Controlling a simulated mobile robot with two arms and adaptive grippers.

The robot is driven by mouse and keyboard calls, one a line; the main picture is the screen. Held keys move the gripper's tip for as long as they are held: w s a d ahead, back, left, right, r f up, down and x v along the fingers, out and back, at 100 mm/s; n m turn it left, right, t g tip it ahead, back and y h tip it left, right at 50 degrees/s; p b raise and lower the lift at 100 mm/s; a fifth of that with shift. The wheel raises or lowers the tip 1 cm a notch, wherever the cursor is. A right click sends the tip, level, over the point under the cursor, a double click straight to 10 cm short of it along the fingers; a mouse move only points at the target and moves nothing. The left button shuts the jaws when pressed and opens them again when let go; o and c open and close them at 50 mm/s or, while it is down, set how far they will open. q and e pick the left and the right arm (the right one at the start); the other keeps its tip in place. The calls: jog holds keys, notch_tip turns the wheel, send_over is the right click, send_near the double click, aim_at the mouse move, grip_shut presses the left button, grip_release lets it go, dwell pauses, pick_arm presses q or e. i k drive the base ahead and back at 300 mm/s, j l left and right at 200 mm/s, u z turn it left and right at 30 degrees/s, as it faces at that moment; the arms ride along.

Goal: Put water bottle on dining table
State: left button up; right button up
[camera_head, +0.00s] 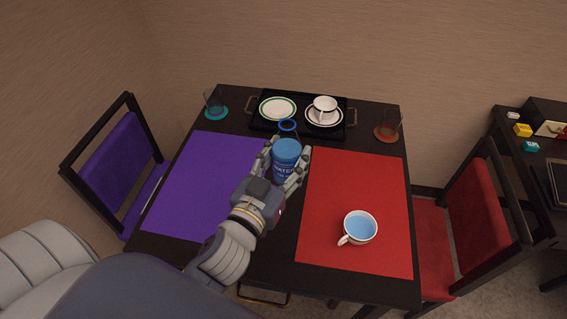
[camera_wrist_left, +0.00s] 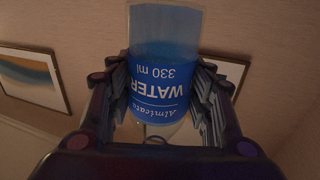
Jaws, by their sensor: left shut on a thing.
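The blue water bottle (camera_head: 286,157) is between the fingers of my left gripper (camera_head: 284,168), which is shut on it. The wrist view shows the bottle (camera_wrist_left: 163,65) with its "WATER 330 ml" label, gripped from both sides by the left gripper (camera_wrist_left: 165,95). In the head view the bottle is over the dark dining table (camera_head: 240,266), near the strip between the purple and red mats. I cannot tell whether its base touches the table; my gripper hides the lower part. My right gripper is not in view.
A purple mat (camera_head: 190,190) and a red mat (camera_head: 335,190) cover much of the table. A cup (camera_head: 360,228) stands on the red one. A black tray (camera_head: 262,124) with a plate and cup lies at the back. Glasses (camera_head: 213,100) (camera_head: 391,122) stand at both back corners.

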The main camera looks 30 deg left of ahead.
aim_at(271, 249)
jog(key=u, duration=1)
jog(key=l+u, duration=0.7)
jog(key=k+l, duration=0.05)
jog(key=l, duration=0.05)
